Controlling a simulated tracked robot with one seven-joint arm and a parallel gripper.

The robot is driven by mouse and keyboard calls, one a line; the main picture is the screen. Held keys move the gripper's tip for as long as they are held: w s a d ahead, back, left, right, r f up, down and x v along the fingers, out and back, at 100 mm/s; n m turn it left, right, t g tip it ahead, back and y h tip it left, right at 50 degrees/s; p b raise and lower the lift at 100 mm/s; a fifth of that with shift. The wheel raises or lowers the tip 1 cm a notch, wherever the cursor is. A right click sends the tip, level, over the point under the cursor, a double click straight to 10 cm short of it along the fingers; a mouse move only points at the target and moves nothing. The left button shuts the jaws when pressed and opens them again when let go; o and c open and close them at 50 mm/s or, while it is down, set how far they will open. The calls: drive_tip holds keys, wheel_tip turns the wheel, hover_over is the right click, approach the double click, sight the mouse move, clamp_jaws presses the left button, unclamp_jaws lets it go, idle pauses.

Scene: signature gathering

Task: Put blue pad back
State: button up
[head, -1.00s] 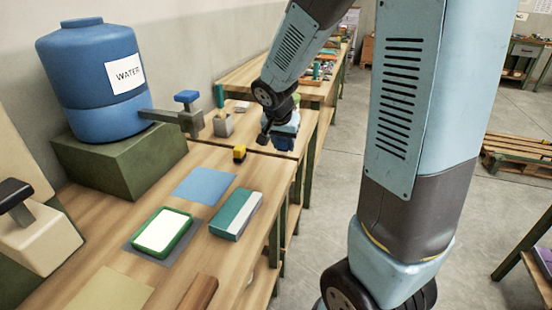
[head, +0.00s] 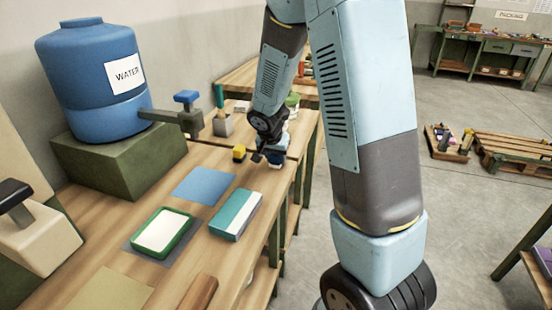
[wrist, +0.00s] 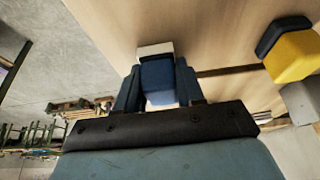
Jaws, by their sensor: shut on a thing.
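My gripper (head: 270,154) is over the right edge of the near bench, past the yellow block. It is shut on the blue pad, a dark blue thing with a white end. The pad shows between the fingers in the wrist view (wrist: 158,82), where the gripper (wrist: 158,88) points at the wooden bench top. The fingers hide its sides, and I cannot tell whether it touches the bench. A flat light blue square (head: 204,185) lies bare on the bench, nearer and to the left of my gripper.
A green-rimmed pad (head: 162,232) lies on a grey mat, with a teal and white box (head: 236,214) beside it. A yellow and black block (head: 239,153) stands close left of my gripper. The blue water barrel (head: 92,80) and its tap (head: 186,112) stand to the left.

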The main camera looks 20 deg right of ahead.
drive_tip(key=shift+f, duration=0.3)
drive_tip(key=o, duration=1)
drive_tip(key=shift+r, duration=0.1)
drive_tip(key=v, duration=1.1)
drive_tip(key=s+r+n+y, duration=0.1)
drive_tip(key=s+r+n, duration=0.1)
drive_tip(key=s+r, duration=0.3)
drive_tip(key=s+d+r+n+t, duration=0.1)
drive_tip(key=s+r, duration=0.4)
drive_tip(key=s, duration=0.6)
drive_tip(key=s+d+r+n+t+y, duration=0.1)
drive_tip(key=s+r+n, duration=0.3)
drive_tip(key=s, duration=0.4)
drive_tip(key=shift+s+d+r+y, duration=0.2)
drive_tip(key=shift+s+r+y, duration=0.15)
drive_tip(key=shift+r, duration=0.5)
